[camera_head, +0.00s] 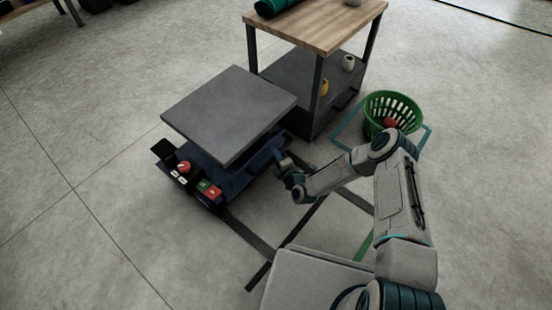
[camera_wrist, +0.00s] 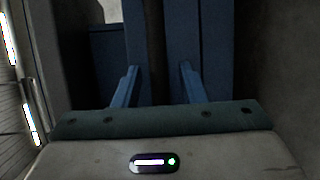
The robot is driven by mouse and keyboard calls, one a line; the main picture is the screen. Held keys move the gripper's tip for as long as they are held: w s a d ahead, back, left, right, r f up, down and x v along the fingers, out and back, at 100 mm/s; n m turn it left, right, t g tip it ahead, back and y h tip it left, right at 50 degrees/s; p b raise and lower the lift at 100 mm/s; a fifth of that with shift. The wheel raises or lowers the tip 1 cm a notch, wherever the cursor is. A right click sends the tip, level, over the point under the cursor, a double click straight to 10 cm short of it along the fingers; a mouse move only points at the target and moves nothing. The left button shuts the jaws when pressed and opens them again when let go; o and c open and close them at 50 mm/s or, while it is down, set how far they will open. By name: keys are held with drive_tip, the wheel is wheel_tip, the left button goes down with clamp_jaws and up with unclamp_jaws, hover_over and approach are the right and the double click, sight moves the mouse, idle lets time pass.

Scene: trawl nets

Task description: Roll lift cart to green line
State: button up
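The lift cart has a flat grey platform (camera_head: 230,112) over a blue base (camera_head: 232,178), with red and green controls at its near left end. It stands left of centre in the head view. A short green line (camera_head: 364,245) shows on the floor, partly hidden by my arm. My gripper (camera_head: 283,162) is at the cart's right side, low beside the blue base. In the wrist view my gripper's two blue fingers (camera_wrist: 160,82) stand apart, with blue upright parts and a dark strip beyond them. I cannot tell whether they touch the cart.
A wood-topped table (camera_head: 320,24) with a lower shelf stands behind the cart. A green basket (camera_head: 392,112) with a red item sits right of it, by a teal floor outline. Dark strips cross the floor near my base. Floor to the left is clear.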

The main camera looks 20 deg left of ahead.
drive_tip(key=shift+w, duration=0.1)
clamp_jaws()
